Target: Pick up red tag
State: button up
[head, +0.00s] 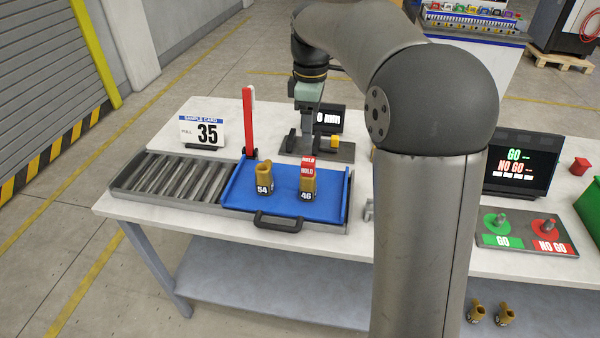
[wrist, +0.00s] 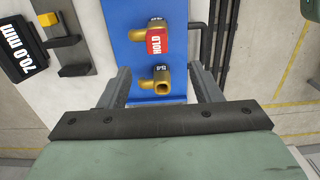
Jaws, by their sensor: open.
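The red tag (head: 308,165), marked HOLD, sits over the top of the brass fitting labelled 46 (head: 307,185) on the blue tray (head: 235,200). The red tag also shows in the wrist view (wrist: 157,42), at upper middle. A second brass fitting, labelled 54 (head: 264,178), stands to its left with no tag; it also shows in the wrist view (wrist: 161,80). My gripper (head: 307,132) is behind the tray in the head view. In the wrist view my gripper (wrist: 158,70) is open, with nothing held; the tag appears beyond its fingertips.
A red upright post (head: 249,125) stands at the tray's back left. A roller conveyor (head: 175,180) adjoins the tray's left. A sample card reading 35 (head: 203,132) and a gauge display (head: 329,118) stand behind. GO and NO GO pads (head: 525,243) lie right.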

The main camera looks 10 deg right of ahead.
aim_at(308, 160)
notch_tip(308, 160, down, 7)
jog(key=shift+f+p, duration=0.1)
jog(key=shift+p, duration=0.3)
jog(key=shift+w+f+p, duration=0.15)
jog(key=shift+f+p, duration=0.25)
jog(key=shift+f, duration=1)
jog(key=shift+w+f+p, duration=0.15)
jog(key=shift+f+p, duration=0.25)
jog(key=shift+f, duration=0.95)
jog(key=c, duration=1.1)
